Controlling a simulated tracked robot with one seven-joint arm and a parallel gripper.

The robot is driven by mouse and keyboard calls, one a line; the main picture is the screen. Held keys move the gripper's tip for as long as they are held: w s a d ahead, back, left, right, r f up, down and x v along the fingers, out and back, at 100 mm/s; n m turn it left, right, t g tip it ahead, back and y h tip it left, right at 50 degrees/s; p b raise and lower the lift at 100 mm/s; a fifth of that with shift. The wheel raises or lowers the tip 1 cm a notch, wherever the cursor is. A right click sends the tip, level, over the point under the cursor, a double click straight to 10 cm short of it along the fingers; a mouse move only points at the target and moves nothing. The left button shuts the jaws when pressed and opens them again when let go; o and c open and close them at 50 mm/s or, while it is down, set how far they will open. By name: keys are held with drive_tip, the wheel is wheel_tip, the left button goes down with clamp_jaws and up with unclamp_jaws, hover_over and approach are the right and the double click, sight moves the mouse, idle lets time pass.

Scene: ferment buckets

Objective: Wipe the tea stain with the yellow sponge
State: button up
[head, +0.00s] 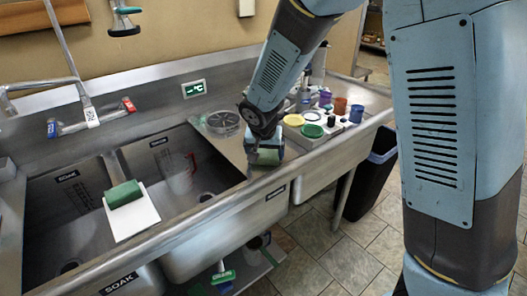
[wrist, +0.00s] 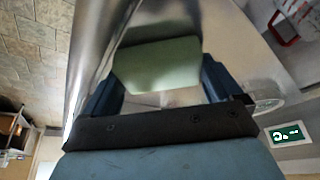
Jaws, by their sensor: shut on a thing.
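My gripper (head: 264,146) is low over the steel drainboard right of the sink basins. In the wrist view, it is shut on a pale green block-shaped sponge (wrist: 157,65), held between two dark blue fingers. The sponge shows only partly in the head view (head: 268,157), close to the steel. I cannot tell whether it touches the surface. Another green sponge (head: 124,194) lies on a white board (head: 133,219) across the left basin. I cannot make out a tea stain; the surface under my gripper is hidden.
A round clear dish (head: 222,123) sits behind my gripper. A yellow disc (head: 293,120), a green disc (head: 312,131) and several small cups stand to the right. A clear jug (head: 180,172) is in the basin. A black bin (head: 371,179) stands beyond the sink's right end.

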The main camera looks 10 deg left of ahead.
drive_tip(key=shift+r, duration=3.05)
drive_tip(key=shift+r, duration=0.1)
drive_tip(key=shift+r, duration=1.4)
